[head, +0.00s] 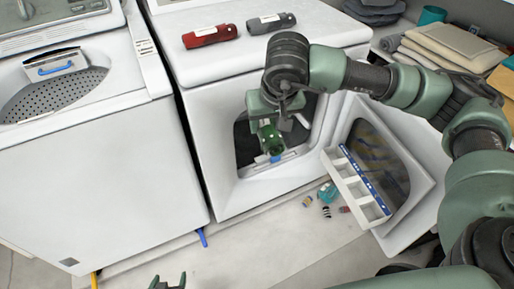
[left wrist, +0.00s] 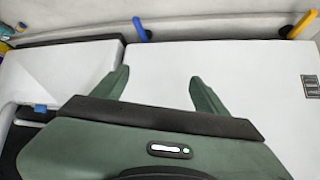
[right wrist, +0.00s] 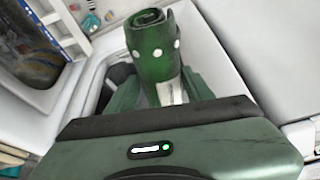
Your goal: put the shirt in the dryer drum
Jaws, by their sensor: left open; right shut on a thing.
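The shirt is a dark green roll with white dots (right wrist: 155,50), gripped upright in the right wrist view. In the head view the green shirt (head: 269,138) shows below my right gripper (head: 275,112), in front of the dark drum opening of the white dryer (head: 219,120). How far it is inside the opening I cannot tell. The dryer door (head: 418,165) stands open to the right. My right gripper is shut on the shirt. My left gripper (head: 168,283) is low at the bottom edge, open and empty; its spread fingers also show in the left wrist view (left wrist: 160,88).
A white compartment tray (head: 368,205) leans at the open door. Several small items (head: 326,194) lie on the floor below the opening. A washer (head: 95,150) stands left. A red roll (head: 210,36) and a grey roll (head: 271,23) lie on the dryer top.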

